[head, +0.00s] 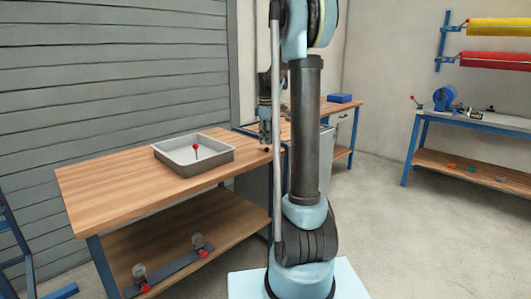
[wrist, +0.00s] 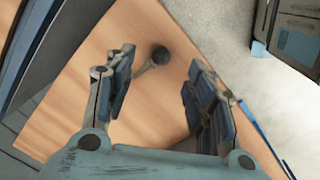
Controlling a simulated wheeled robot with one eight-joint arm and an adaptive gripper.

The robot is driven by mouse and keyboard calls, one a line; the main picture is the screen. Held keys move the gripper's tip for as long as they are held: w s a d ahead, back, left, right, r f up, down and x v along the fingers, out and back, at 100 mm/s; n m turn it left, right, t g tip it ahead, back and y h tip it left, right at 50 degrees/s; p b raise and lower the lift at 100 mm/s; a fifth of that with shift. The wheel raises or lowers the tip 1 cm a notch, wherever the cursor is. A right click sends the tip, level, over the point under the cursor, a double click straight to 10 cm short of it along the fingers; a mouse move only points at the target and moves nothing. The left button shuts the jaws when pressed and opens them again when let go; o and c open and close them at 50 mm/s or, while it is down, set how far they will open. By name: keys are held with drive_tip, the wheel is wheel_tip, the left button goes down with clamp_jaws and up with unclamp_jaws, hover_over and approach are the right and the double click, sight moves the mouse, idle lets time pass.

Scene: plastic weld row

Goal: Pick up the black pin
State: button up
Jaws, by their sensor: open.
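The black pin (wrist: 159,56) shows in the wrist view as a dark round head with a short paler shaft, at the wooden bench top. It appears between my gripper's (wrist: 160,66) spread fingers, toward their tips, with a gap on both sides. My gripper is open and holds nothing. In the head view my gripper (head: 265,138) points down at the right end of the wooden bench (head: 110,187). I cannot make out the black pin clearly there.
A grey metal tray (head: 168,163) on the bench holds a red-headed pin (head: 196,148). Another bench with a blue box (head: 339,98) stands behind my arm. A blue-framed table (head: 450,119) is at right. Open floor lies between.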

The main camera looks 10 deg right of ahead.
sight(263, 149)
drive_tip(key=shift+w+d+f, duration=0.1)
drive_tip(key=shift+w+f, duration=0.05)
drive_tip(key=shift+f, duration=1.15)
drive_tip(key=shift+w+d+f, duration=0.1)
drive_tip(key=shift+w+f, duration=0.05)
drive_tip(key=shift+f, duration=1.1)
clamp_jaws()
